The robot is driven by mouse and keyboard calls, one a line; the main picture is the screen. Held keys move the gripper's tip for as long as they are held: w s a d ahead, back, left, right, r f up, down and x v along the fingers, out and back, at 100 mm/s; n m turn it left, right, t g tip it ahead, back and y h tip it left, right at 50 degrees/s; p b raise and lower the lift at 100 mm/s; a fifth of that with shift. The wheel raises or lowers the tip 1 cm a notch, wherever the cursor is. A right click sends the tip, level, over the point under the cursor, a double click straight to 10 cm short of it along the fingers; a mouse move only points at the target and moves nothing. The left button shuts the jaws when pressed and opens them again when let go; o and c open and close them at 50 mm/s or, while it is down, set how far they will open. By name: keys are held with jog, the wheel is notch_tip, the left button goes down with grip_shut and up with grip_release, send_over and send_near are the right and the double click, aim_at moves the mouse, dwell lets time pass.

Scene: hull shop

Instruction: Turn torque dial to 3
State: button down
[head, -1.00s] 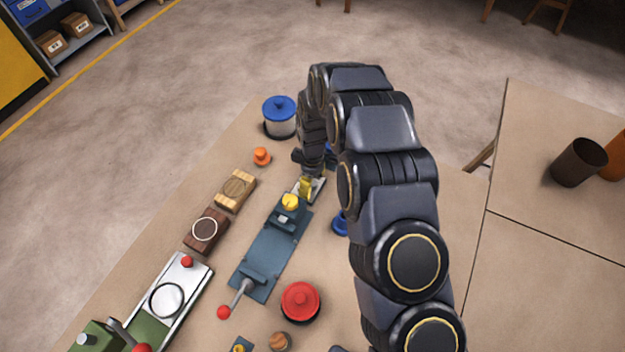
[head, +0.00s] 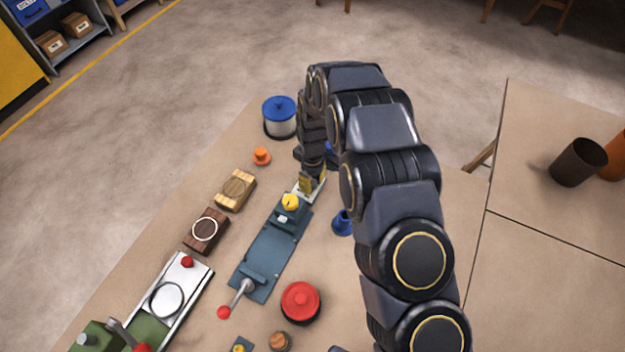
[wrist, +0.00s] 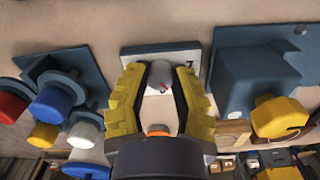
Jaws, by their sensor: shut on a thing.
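The torque dial (wrist: 159,76) is a pale grey knob with a red mark, on a white plate (wrist: 135,58) with a dark backing. My gripper (wrist: 160,86) has its yellow fingers on either side of the knob, shut on it. A small dark mark shows at the plate's upper right, but I cannot read the scale or the setting. In the head view my gripper (head: 308,184) is low over the white plate (head: 318,188), beyond the blue-grey fixture, and hides the knob.
The fixture (head: 265,255) with a yellow knob (head: 290,202) and a red-tipped lever stands close on the near side. A blue-lidded jar (head: 280,118), an orange knob (head: 262,156), wooden blocks (head: 236,188) and a red button (head: 300,302) are around it.

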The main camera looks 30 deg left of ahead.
aim_at(312, 182)
jog(key=m, duration=0.5)
dwell(0.5)
jog(key=c, duration=0.8)
grip_release()
jog(key=shift+r, duration=0.1)
notch_tip(312, 182, up, 12)
jog(key=shift+m, duration=0.3)
